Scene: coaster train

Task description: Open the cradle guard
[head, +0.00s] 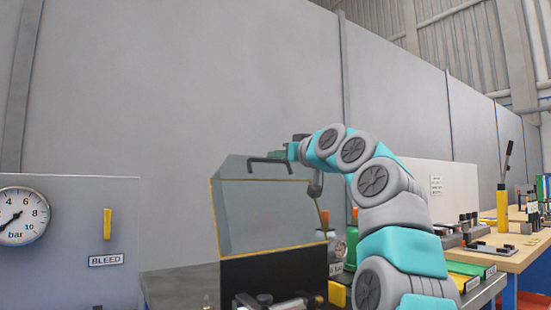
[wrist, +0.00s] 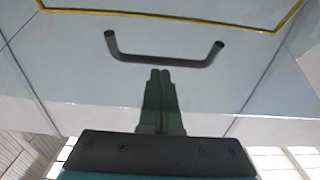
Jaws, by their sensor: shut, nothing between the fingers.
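The cradle guard (head: 262,215) is a clear panelled cover with yellow edging, standing over a dark base in the head view. Its black bar handle (head: 268,160) is at the top edge. In the wrist view the handle (wrist: 165,60) spans the upper middle, with a yellow-edged part of the guard (wrist: 170,18) above it. My gripper (wrist: 160,72) is shut and empty, its dark green fingers together, with their tips close to the middle of the handle. Contact cannot be told. In the head view my gripper (head: 277,154) is small and partly hidden near the handle.
A grey panel with a pressure gauge (head: 22,215) and a yellow bleed lever (head: 107,224) stands at the left. A green bottle (head: 351,247) is behind my arm. A wooden bench (head: 520,250) with tools is at the right. A grey wall (head: 200,90) rises behind.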

